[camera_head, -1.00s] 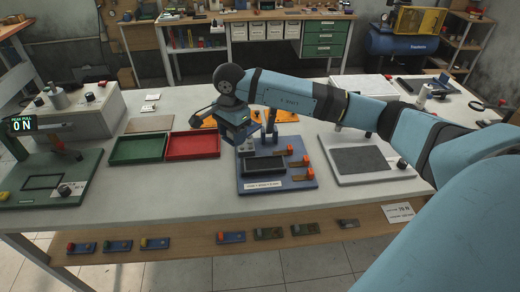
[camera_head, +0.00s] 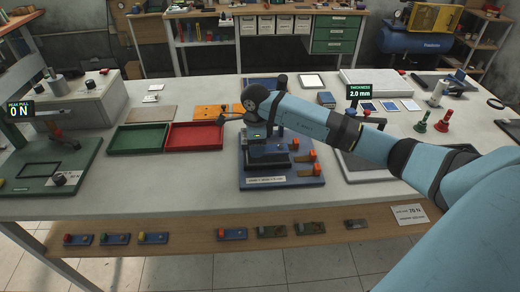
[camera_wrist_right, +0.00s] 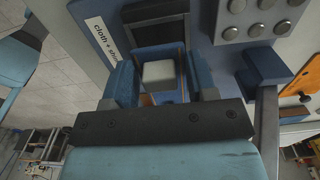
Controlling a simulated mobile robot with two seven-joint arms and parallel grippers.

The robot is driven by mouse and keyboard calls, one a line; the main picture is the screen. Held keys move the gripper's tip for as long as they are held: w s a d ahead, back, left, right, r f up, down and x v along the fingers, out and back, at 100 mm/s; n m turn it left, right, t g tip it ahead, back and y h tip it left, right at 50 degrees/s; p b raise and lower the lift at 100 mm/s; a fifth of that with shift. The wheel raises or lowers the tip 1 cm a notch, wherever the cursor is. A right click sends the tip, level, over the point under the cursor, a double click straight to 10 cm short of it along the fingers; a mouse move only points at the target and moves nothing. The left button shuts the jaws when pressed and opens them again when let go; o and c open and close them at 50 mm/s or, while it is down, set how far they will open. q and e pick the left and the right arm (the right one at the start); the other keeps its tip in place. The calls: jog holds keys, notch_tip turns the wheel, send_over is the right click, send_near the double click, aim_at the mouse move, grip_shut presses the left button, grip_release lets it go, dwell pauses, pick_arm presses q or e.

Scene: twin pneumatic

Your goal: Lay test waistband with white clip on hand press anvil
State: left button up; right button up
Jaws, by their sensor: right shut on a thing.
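The hand press is a blue board (camera_head: 300,184) with a white front label, near the middle of the bench. My right gripper (camera_head: 268,148) is low over this board and hides much of the press and its anvil. In the right wrist view, the same gripper (camera_wrist_right: 160,80) is shut on a small white block, the white clip (camera_wrist_right: 159,73), held between its blue fingers. A dark flat piece (camera_wrist_right: 155,32) lies just beyond the clip. I cannot tell whether the waistband touches the anvil. My left gripper is not in view.
Orange-red topped pieces (camera_head: 315,169) stand along the board's right side. A red tray (camera_head: 205,147) and a green tray (camera_head: 127,146) lie to the left. A thickness readout (camera_head: 359,93) shows 2.0 mm. Several coloured-clip samples lie on the lower shelf (camera_head: 190,236).

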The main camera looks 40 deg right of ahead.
jog(key=shift+a+f, duration=0.15)
jog(key=shift+f, duration=0.7)
jog(key=shift+w+d+f, duration=0.1)
jog(key=shift+d+f, duration=0.05)
jog(key=shift+d, duration=0.15)
jog(key=shift+a+f+b, duration=0.1)
jog(key=shift+a+b, duration=0.1)
jog(key=shift+b, duration=0.15)
jog(key=shift+d+f+b, duration=0.1)
jog(key=shift+f+b, duration=0.2)
jog(key=shift+f, duration=0.2)
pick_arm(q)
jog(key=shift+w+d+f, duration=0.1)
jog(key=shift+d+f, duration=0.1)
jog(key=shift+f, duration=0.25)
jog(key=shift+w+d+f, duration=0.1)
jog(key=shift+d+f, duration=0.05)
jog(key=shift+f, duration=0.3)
pick_arm(e)
jog(key=o, duration=0.9)
jog(key=shift+r, duration=0.1)
